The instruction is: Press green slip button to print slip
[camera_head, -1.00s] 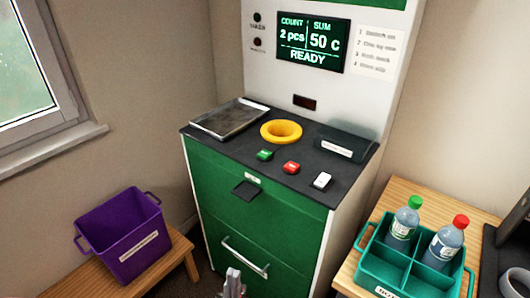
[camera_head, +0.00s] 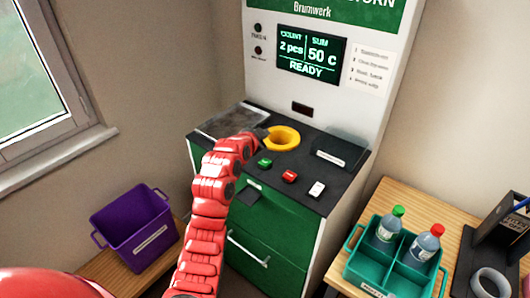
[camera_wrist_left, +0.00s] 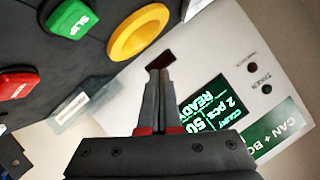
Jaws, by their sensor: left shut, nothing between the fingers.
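The green slip button (camera_head: 265,162) sits on the dark top panel of the machine, left of the red button (camera_head: 289,176). It also shows in the left wrist view (camera_wrist_left: 70,20) at the top left, labelled SLIP. My left gripper (camera_head: 266,132) is above the panel at the left edge of the yellow ring (camera_head: 283,138), behind the green button in the head view. In the left wrist view its fingers (camera_wrist_left: 159,72) are together and empty, apart from the button. The display (camera_head: 311,56) reads 2 pcs, 50 c, READY. My right gripper is not in view.
A white button (camera_head: 317,189) and a dark raised box (camera_head: 340,150) are on the panel's right, a metal tray (camera_head: 228,121) on its left. A purple bin (camera_head: 133,228) stands left; a teal crate (camera_head: 354,268) with two bottles stands right.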

